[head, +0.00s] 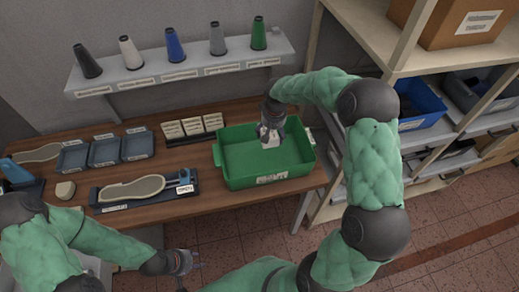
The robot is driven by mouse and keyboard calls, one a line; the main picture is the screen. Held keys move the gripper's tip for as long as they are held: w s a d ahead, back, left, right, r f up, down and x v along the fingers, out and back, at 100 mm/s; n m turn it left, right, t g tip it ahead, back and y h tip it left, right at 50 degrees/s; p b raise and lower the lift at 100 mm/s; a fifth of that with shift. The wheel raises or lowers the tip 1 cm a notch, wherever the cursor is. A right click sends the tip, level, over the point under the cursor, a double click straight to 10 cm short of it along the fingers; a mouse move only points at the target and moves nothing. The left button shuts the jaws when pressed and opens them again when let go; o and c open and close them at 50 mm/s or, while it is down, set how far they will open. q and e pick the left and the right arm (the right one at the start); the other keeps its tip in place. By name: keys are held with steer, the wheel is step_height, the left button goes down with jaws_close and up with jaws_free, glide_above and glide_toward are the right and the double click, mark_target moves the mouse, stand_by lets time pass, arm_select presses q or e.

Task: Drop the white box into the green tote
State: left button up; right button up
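The green tote (233,177) stands on the right part of the wooden bench, with its open top facing up and a label on its front wall. My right gripper (271,136) points down over the back right part of the tote. A small white box (270,142) shows at its fingertips, partly covered by the fingers, and the gripper looks shut on it. My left gripper (194,261) is low in front of the bench, its fingers apart and empty, well away from the tote.
A rack of labelled cards (194,127) stands left of the tote. A dark tray with a shoe sole (133,188) and blue-grey trays (106,151) lie further left. A wall shelf (180,68) with coloured cones is behind. Wooden shelving (400,60) stands right.

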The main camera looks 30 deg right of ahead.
steer(key=shift+s+f, duration=0.25)
steer(key=shift+s, duration=0.15)
steer(key=shift+s+f+b, duration=0.1)
steer(key=shift+f+b, duration=0.25)
steer(key=shift+b, duration=0.15)
steer(key=f, duration=0.1)
steer(key=f+b, duration=0.1)
steer(key=f, duration=0.1)
steer(key=shift+w+b, duration=0.25)
steer(key=shift+b, duration=0.1)
steer(key=shift+f+b, duration=0.4)
steer(key=shift+f, duration=0.35)
arm_select(q)
steer(key=f, duration=0.3)
steer(key=shift+s+f, duration=0.15)
steer(key=shift+s, duration=0.15)
arm_select(e)
steer(key=o, duration=1.1)
steer(key=shift+s, duration=0.1)
steer(key=r, duration=0.4)
steer(key=s+r, duration=0.1)
steer(key=r, duration=0.7)
steer(key=shift+s+a, duration=0.2)
steer(key=shift+s, duration=0.15)
